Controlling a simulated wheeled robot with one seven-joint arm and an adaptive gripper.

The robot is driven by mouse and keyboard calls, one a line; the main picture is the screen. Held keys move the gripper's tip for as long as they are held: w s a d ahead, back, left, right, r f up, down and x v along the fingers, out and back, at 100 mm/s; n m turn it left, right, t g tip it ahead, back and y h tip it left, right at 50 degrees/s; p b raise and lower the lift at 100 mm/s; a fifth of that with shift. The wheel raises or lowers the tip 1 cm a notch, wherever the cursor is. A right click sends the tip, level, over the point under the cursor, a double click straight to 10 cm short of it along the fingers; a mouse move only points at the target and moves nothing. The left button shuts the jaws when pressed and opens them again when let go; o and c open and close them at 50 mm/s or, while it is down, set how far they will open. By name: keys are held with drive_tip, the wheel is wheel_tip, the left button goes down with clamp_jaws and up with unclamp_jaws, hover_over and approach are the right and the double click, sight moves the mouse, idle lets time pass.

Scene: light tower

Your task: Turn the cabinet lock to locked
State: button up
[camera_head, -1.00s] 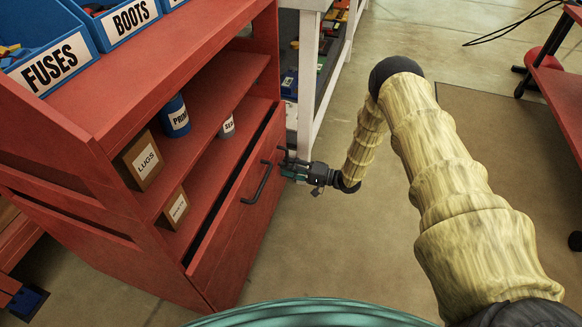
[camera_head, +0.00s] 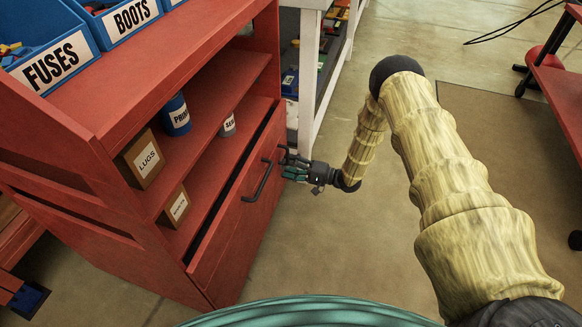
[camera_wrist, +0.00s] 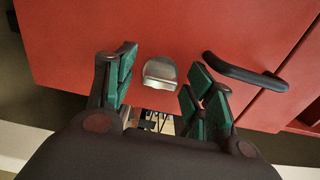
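The cabinet lock is a small silver knob (camera_wrist: 160,70) on the red cabinet front, seen in the wrist view. My gripper (camera_wrist: 162,64) is open, with one green-padded finger left of the knob and the other to its right. Gaps show between both fingers and the knob, so neither appears to touch it. In the head view my gripper (camera_head: 293,168) is at the far end of the red cabinet front (camera_head: 237,238), just beyond the black handle. The knob cannot be made out there.
The black bar handle (camera_wrist: 245,72) is close to the right finger; it also shows in the head view (camera_head: 263,181). A dark gap runs along the panel's top edge. A white-legged rack (camera_head: 308,80) stands just behind my gripper.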

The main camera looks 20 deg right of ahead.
drive_tip(key=v, duration=1.2)
idle(0.5)
